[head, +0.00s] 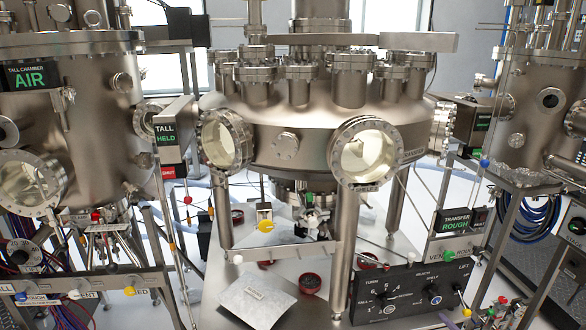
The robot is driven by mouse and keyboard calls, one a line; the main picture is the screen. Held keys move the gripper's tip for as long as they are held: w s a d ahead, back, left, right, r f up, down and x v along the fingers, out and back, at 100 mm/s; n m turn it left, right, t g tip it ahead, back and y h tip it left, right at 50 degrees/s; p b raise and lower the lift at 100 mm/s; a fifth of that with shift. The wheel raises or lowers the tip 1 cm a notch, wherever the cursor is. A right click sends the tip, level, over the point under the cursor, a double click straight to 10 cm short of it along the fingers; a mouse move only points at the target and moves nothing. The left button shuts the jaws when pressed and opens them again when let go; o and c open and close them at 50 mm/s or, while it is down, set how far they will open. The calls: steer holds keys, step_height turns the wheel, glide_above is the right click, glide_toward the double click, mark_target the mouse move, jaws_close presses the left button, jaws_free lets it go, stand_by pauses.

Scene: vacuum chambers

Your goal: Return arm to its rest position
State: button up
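I cannot make out my arm or my gripper anywhere in the head view. The wide central chamber (300,125) has two round glass viewports, one at the left (222,143) and one at the right (367,153). The tall chamber (75,105) stands at the left with a sign reading TALL CHAMBER AIR (28,77). A box (168,132) between them reads TALL HELD. Another steel chamber (545,110) stands at the right.
A control panel (405,290) with knobs marked TURN and LIFT stands low at the right. A TRANSFER ROUGH sign (456,222) is above it. Rods with coloured ball ends stick out in front. A labelled foil-like packet (257,300) and a dark red-edged round item (310,283) lie below the chamber.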

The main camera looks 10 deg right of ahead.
steer(key=w+a+f+n+g+y, duration=0.1)
steer(key=a+f+n+g+y, duration=0.25)
steer(key=a+n, duration=0.5)
steer(key=w+a+f+n+g+y+b, duration=0.15)
steer(key=a+f+n, duration=0.35)
steer(key=a, duration=0.7)
steer(key=a+f+n+g+y, duration=0.35)
steer(key=a+n, duration=0.25)
steer(key=a, duration=0.4)
steer(key=s+a+f+n+g+h, duration=0.1)
steer(key=s+a+f+n+g, duration=0.2)
steer(key=s+a+n, duration=0.3)
steer(key=s+a+f+n+g+b, duration=0.1)
steer(key=s+a+f+n+g, duration=0.25)
steer(key=a+n, duration=0.35)
steer(key=s+a+f+n+g+h, duration=0.1)
steer(key=s+a+f+n+g, duration=0.1)
steer(key=s+a+n+g, duration=0.35)
steer(key=s+f+n+g+h+b, duration=0.1)
steer(key=s+f+n+g+h, duration=0.1)
steer(key=s+n+h, duration=0.5)
steer(key=shift+s+n, duration=2.55)
steer(key=shift+n, duration=3.95)
steer(key=shift+f+g, duration=0.1)
steer(key=shift+g, duration=0.15)
steer(key=shift+c, duration=0.4)
